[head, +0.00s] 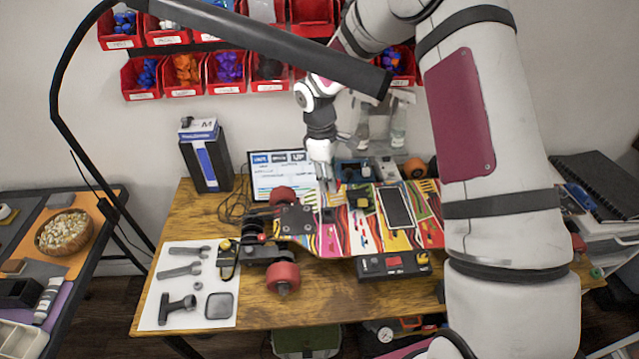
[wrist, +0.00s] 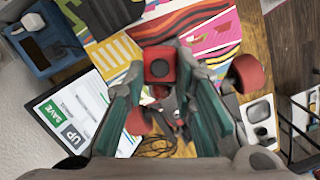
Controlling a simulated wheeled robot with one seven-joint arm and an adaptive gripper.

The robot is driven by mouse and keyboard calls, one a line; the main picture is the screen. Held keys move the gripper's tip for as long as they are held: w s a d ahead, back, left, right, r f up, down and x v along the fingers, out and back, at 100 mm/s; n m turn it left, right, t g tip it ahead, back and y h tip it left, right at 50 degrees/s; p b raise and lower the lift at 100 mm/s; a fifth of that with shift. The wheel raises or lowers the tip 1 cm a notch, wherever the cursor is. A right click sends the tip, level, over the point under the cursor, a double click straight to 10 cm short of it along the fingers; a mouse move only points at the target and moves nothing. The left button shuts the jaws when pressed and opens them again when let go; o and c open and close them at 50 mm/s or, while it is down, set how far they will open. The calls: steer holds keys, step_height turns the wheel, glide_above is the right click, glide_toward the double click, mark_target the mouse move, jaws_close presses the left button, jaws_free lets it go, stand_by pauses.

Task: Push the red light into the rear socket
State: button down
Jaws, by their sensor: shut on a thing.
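My gripper (head: 324,186) is above the colourful skateboard (head: 350,238), near its left end. In the wrist view its green-padded fingers (wrist: 160,78) close on a red block with a dark round centre (wrist: 158,66), which looks like the red light. The light is hardly visible in the head view. Below it lies the board's striped deck (wrist: 195,25). I cannot tell whether the light touches the board, and I cannot make out the rear socket.
Red wheels (head: 283,276) stick out at the board's left end. A dark box with a red button (head: 393,264) stands at the front edge. A white tool sheet (head: 190,290) lies left, a screen (head: 282,172) behind. A black lamp arm (head: 270,45) crosses above.

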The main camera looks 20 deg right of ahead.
steer(key=shift+s+a+f+n+t+b, duration=0.2)
steer(key=shift+f+n+b, duration=0.2)
steer(key=shift+f+n, duration=0.6)
steer(key=shift+s+a+f+n+t+b, duration=0.1)
steer(key=shift+s+a+f+n+b, duration=0.2)
steer(key=shift+f+n, duration=0.7)
steer(key=shift+s+a+f+n+t+b, duration=0.1)
steer(key=shift+f+n+b, duration=0.45)
steer(key=shift+f, duration=0.8)
steer(key=shift+f+b, duration=0.3)
steer(key=shift+f, duration=0.7)
stand_by(0.9)
steer(key=c, duration=1.2)
jaws_free()
steer(key=shift+c, duration=0.2)
steer(key=shift+o, duration=0.4)
steer(key=shift+o, duration=0.9)
steer(key=shift+r, duration=0.4)
